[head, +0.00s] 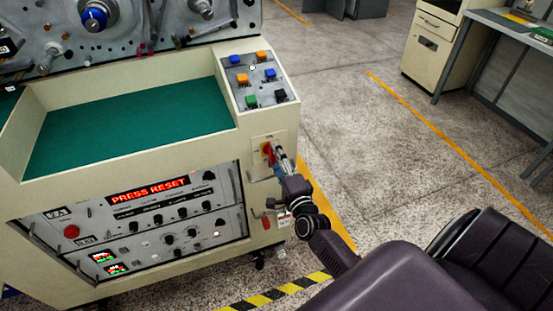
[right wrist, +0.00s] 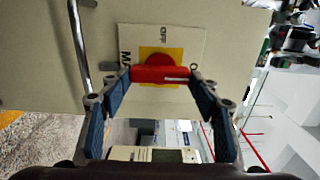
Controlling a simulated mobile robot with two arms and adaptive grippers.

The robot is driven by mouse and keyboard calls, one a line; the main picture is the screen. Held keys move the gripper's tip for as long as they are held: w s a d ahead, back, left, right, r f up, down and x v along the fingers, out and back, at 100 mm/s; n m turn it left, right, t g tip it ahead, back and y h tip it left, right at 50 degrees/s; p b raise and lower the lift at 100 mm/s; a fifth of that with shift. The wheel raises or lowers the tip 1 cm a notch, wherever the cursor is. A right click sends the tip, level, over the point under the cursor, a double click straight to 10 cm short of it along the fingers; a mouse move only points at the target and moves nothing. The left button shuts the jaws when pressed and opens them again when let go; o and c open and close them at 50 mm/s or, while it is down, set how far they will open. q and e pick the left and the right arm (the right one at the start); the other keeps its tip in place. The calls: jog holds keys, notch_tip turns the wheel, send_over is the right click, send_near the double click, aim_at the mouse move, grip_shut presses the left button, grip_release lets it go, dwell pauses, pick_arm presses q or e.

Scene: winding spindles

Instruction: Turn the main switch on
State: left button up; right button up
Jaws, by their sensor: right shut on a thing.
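The main switch is a red handle on a round red hub over a yellow plate; it shows on the machine's front right corner in the head view (head: 267,150) and at the top centre of the right wrist view (right wrist: 160,74). My right gripper (head: 277,158) is at the switch, and its fingers (right wrist: 160,82) are shut on the two ends of the red handle. In the right wrist view the handle lies level across the picture, and OFF is printed on the label (right wrist: 185,38) around it. My left gripper is not in view.
The lit display (head: 148,190) reads PRESS RESET. A panel of coloured buttons (head: 243,88) sits above the switch, and a red-handled lever (head: 266,220) is below it. A metal bar (right wrist: 80,45) runs beside the switch label.

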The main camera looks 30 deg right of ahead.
dwell(0.4)
jog(key=o, duration=1.2)
jog(key=shift+c, duration=0.2)
jog(key=v, duration=1.2)
jog(key=s+a+f+n+g+y, duration=0.1)
jog(key=s+a+f+n+g, duration=0.2)
jog(key=f, duration=0.7)
jog(key=s+a+f+n+g+y, duration=0.2)
jog(key=s+a+f+n, duration=0.15)
jog(key=f, duration=0.65)
jog(key=s+a+f+n+g+y, duration=0.1)
jog(key=s+a+f+n+g, duration=0.25)
jog(key=f, duration=0.65)
jog(key=s+f+n+g, duration=0.2)
jog(key=s+f+n, duration=0.2)
jog(key=s, duration=0.6)
jog(key=s+a+f+n+g, duration=0.1)
jog(key=s+f+n+g, duration=0.2)
jog(key=s+f, duration=0.4)
jog(key=s+f+n+g, duration=0.3)
jog(key=s+f+n, duration=0.3)
jog(key=s, duration=0.6)
jog(key=shift+s+a+f, duration=0.25)
jog(key=shift+s, duration=0.05)
